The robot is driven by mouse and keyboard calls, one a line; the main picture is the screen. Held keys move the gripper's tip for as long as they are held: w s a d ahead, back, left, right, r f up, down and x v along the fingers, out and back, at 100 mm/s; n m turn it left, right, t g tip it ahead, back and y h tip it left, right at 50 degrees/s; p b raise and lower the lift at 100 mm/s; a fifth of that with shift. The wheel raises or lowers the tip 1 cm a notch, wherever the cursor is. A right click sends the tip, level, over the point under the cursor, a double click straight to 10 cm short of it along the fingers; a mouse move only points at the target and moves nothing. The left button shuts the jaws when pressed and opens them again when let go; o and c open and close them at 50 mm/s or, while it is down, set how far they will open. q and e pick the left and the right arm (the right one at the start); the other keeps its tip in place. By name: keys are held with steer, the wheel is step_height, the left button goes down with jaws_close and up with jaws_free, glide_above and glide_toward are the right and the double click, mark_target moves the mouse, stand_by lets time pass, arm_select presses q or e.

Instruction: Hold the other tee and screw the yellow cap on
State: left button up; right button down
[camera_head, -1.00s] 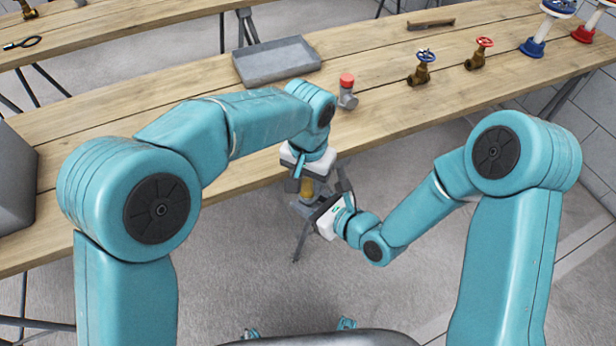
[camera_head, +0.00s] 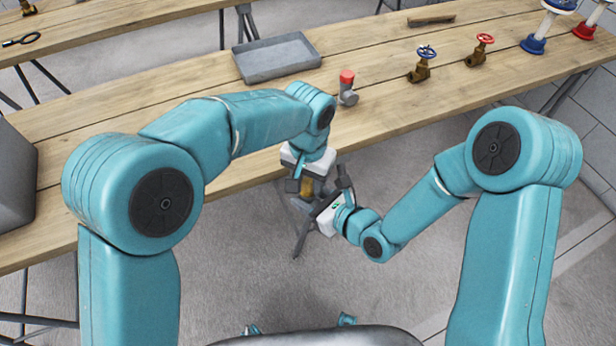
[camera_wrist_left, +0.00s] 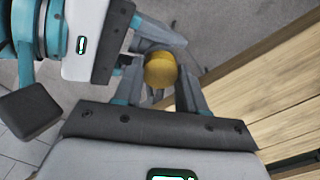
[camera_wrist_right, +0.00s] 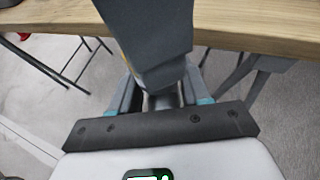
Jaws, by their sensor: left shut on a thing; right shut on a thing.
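The yellow cap (camera_head: 306,187) is between the fingers of my left gripper (camera_head: 308,188), which points down in front of the table edge. The cap's round top shows in the left wrist view (camera_wrist_left: 160,70). My right gripper (camera_wrist_right: 162,98) comes in from the right, just below, and is shut on a grey tee (camera_wrist_right: 163,101). Most of the tee is hidden by fingers. A left finger covers much of the right wrist view, so I cannot tell how the cap sits on the tee. Another grey tee (camera_head: 348,97) with a red cap (camera_head: 347,77) stands on the table.
The wooden table (camera_head: 200,145) has its front edge close behind my grippers. On it are a grey tray (camera_head: 277,76), a blue-wheeled valve (camera_head: 421,65), a red-wheeled valve (camera_head: 477,52) and a wooden block (camera_head: 431,19). Open floor lies in front.

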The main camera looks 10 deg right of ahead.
arm_select(q)
steer(key=m, duration=2)
steer(key=shift+m, duration=0.3)
steer(key=m, duration=0.7)
steer(key=shift+m, duration=0.3)
steer(key=m, duration=0.4)
steer(key=shift+m, duration=0.3)
steer(key=m, duration=0.3)
steer(key=shift+a+m, duration=0.1)
steer(key=shift+m, duration=0.3)
